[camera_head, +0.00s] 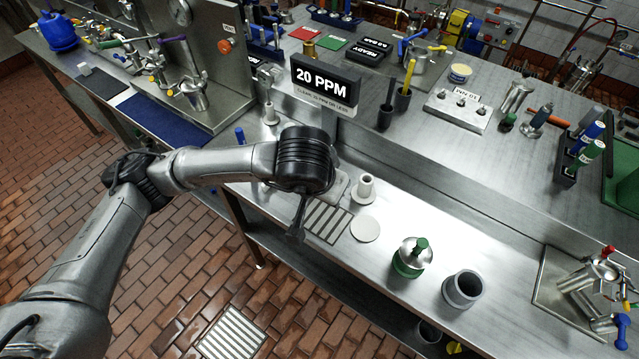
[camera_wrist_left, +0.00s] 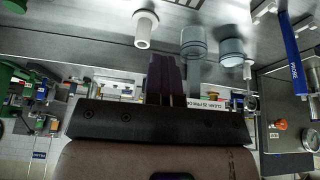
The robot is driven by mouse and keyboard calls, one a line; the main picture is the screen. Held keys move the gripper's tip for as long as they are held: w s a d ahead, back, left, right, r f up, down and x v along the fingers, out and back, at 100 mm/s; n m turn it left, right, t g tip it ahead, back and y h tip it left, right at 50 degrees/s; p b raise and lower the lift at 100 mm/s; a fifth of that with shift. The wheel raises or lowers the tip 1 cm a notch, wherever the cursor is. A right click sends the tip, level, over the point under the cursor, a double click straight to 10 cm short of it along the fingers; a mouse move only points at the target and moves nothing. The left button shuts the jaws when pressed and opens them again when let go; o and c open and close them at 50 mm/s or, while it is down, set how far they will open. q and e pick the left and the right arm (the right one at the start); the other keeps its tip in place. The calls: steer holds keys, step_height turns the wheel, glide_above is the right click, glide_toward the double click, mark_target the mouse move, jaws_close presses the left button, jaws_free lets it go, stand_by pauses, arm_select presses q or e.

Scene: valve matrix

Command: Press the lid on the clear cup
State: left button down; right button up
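My left gripper (camera_head: 297,232) points down over the bench's front edge, beside a slotted drain grate. Its dark fingers (camera_wrist_left: 166,75) look together and empty in the left wrist view. That view is upside down. It shows a see-through cylinder (camera_wrist_left: 194,42), which looks like the clear cup, just beyond the fingertips and apart from them. A second bluish, cup-like piece (camera_wrist_left: 232,48) with a pale stem is near it. In the head view my wrist hides most of that spot. A flat pale disc (camera_head: 365,229) lies on the bench; I cannot tell if it is the lid.
A white flanged piece (camera_head: 366,187) stands behind the disc. A green-based metal vessel (camera_head: 410,257) and a grey cup (camera_head: 462,289) stand to the right. A "20 PPM" sign (camera_head: 325,82) rises behind my wrist. Bench between disc and vessel is clear.

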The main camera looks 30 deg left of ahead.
arm_select(q)
steer(key=w+a+n+y+p, duration=0.15)
steer(key=w+a+n, duration=0.35)
steer(key=w+a, duration=0.6)
steer(key=w+a+f+n+y, duration=0.1)
steer(key=w+a+f, duration=0.3)
steer(key=w+a, duration=0.4)
steer(key=a+n, duration=0.1)
steer(key=a, duration=0.3)
steer(key=shift+w+a+n+g, duration=0.2)
steer(key=shift+n+g, duration=0.1)
steer(key=shift+g, duration=0.1)
arm_select(e)
steer(key=shift+a+r, duration=0.3)
steer(key=shift+r, duration=0.5)
arm_select(q)
steer(key=shift+f+b, duration=2.3)
steer(key=shift+f, duration=0.8)
arm_select(e)
steer(key=shift+f, duration=2.2)
